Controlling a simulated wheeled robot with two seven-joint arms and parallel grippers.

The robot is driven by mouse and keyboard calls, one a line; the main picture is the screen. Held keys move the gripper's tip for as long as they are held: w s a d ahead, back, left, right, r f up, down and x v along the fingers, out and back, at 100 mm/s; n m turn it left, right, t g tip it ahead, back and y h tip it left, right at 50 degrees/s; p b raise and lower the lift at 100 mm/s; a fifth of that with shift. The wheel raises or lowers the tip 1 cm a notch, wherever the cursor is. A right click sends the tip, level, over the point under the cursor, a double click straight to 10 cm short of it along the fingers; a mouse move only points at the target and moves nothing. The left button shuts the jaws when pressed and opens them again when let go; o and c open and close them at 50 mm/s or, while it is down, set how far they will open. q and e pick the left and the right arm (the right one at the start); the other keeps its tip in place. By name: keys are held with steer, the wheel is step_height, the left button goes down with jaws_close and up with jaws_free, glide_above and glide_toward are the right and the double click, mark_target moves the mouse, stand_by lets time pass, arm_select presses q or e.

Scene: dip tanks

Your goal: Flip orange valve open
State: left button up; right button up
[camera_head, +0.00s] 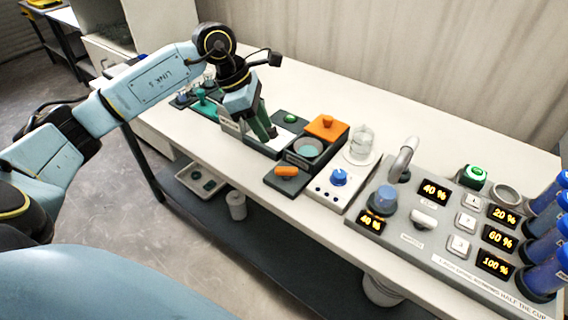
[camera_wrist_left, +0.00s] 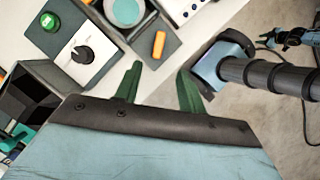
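The orange valve handle (camera_head: 287,171) is a short orange bar on a dark plate at the front edge of the bench, beside a round grey-green dish. It also shows in the left wrist view (camera_wrist_left: 158,44), beyond the fingertips and apart from them. My left gripper (camera_head: 266,133) hangs over the bench, to the left of and behind the handle. Its two green fingers (camera_wrist_left: 158,85) are spread apart with nothing between them, so it is open. At the upper right of the left wrist view my right gripper (camera_wrist_left: 291,38) seems to show, too small to read.
An orange block with a knob (camera_head: 326,127) stands behind the dish. A glass beaker (camera_head: 361,143) and a panel with a blue knob (camera_head: 339,177) are to the right. A control console (camera_head: 400,240) fills the bench's right side.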

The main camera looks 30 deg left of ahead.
mark_target(286, 168)
arm_select(q)
steer(key=x, duration=1.3)
steer(key=shift+a+f, duration=0.15)
steer(key=shift+f, duration=0.05)
jaws_close()
